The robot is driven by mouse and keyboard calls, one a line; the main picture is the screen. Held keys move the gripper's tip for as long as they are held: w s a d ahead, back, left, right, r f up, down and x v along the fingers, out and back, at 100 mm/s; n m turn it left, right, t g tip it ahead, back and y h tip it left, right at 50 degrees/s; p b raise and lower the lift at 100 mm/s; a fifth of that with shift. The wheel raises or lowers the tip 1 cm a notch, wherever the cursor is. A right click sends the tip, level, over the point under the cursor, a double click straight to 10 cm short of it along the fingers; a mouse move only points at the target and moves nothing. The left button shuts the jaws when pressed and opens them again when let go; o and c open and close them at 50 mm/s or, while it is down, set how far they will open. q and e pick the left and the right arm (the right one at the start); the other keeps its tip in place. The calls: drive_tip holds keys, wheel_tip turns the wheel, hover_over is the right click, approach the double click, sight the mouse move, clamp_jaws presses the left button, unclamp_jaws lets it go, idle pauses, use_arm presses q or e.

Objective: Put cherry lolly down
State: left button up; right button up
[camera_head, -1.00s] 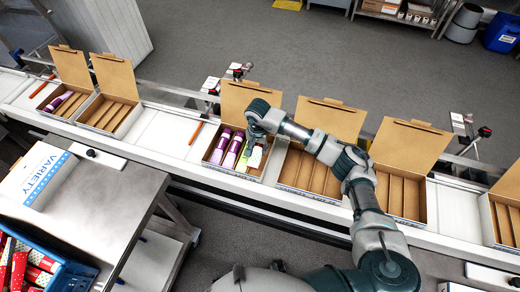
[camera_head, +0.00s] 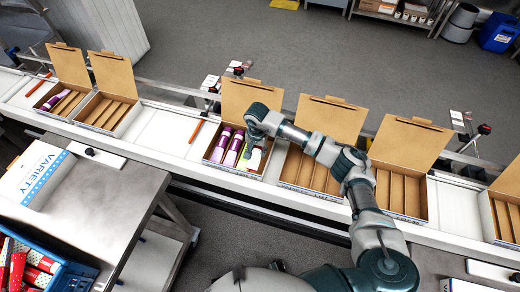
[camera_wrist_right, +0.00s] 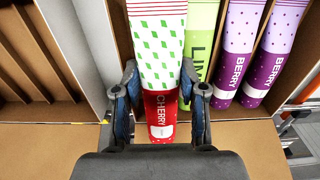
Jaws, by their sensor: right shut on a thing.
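The cherry lolly, white with green marks and a red "CHERRY" end (camera_wrist_right: 161,117), is between the fingers of my right gripper (camera_wrist_right: 158,108) in the right wrist view. My right gripper (camera_head: 252,138) is shut on it, over the right side of an open cardboard box (camera_head: 207,157). A green lime lolly (camera_wrist_right: 199,40) lies right beside it in the wrist view, then two purple berry lollies (camera_wrist_right: 240,50). The berry lollies also show in the head view (camera_head: 226,140). I cannot tell whether the cherry lolly touches the box floor. My left gripper is out of view.
Open boxes with dividers stand along the white conveyor, empty ones to the right (camera_head: 310,174) and left (camera_head: 108,115). The far-left box holds a purple lolly (camera_head: 52,102). A blue crate of red lollies (camera_head: 68,279) and a "VARIETY" box (camera_head: 28,172) are at front left.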

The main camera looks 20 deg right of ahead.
sight(257, 149)
drive_tip(key=shift+a, duration=0.1)
drive_tip(key=o, duration=1)
drive_tip(key=shift+d, duration=0.2)
drive_tip(key=shift+o, duration=0.8)
drive_tip(key=shift+d+f, duration=0.1)
drive_tip(key=shift+d, duration=0.75)
drive_tip(key=shift+a, duration=0.1)
drive_tip(key=shift+a+r+p, duration=0.25)
drive_tip(key=shift+r+p, duration=0.15)
drive_tip(key=shift+r, duration=0.15)
drive_tip(key=shift+a+r+p, duration=0.2)
drive_tip(key=shift+r+p, duration=0.2)
drive_tip(key=shift+r, duration=0.1)
drive_tip(key=r, duration=0.2)
drive_tip(key=r+b, duration=0.1)
drive_tip(key=r, duration=0.1)
drive_tip(key=shift+a, duration=0.35)
use_arm(q)
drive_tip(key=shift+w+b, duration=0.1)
drive_tip(key=shift+b, duration=0.2)
use_arm(e)
wheel_tip(257, 149, up, 7)
drive_tip(key=shift+s, duration=0.15)
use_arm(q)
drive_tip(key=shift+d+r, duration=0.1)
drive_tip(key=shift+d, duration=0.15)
use_arm(e)
drive_tip(key=shift+d, duration=0.7)
